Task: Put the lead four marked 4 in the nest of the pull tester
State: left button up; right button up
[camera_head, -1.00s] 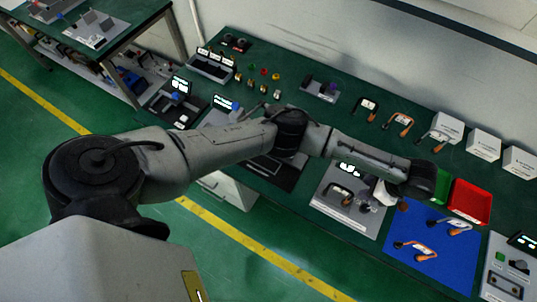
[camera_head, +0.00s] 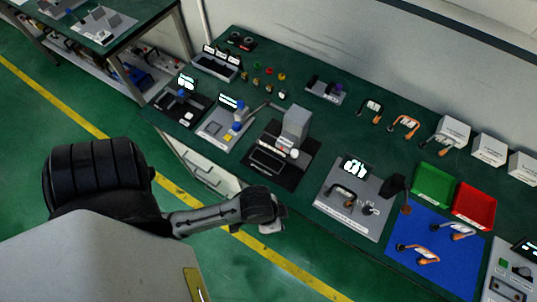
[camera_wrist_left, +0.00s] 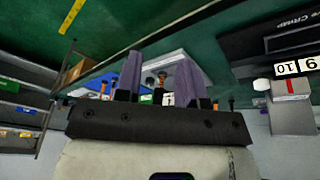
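The pull tester, a grey plate (camera_head: 330,212) with a lit display (camera_head: 354,166), stands right of centre in the head view. A dark curved lead (camera_head: 341,190) lies on it; I cannot tell from here how it is seated or read its mark. Two orange-ended leads (camera_head: 419,250) (camera_head: 452,229) lie on the blue mat (camera_head: 407,222). My left gripper (camera_head: 272,228) is apart from the tester, over the bench's front edge. In the left wrist view its two purple fingers (camera_wrist_left: 162,78) are spread, with nothing clearly held between them. My right gripper is not visible.
A green bin (camera_head: 434,184) and a red bin (camera_head: 474,206) stand behind the mat. Several leads lie near white boxes (camera_head: 453,131) at the back. A dark upright piece (camera_head: 394,187) stands at the tester's right. A grey block-shaped machine (camera_head: 295,126) is to its left.

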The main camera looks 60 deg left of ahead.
pick_arm(q)
jog(key=s+a+r+n+y, duration=0.1)
jog(key=s+a, duration=0.3)
jog(key=a, duration=0.1)
jog(key=shift+r+n+y, duration=0.25)
jog(key=shift+n+y, duration=0.05)
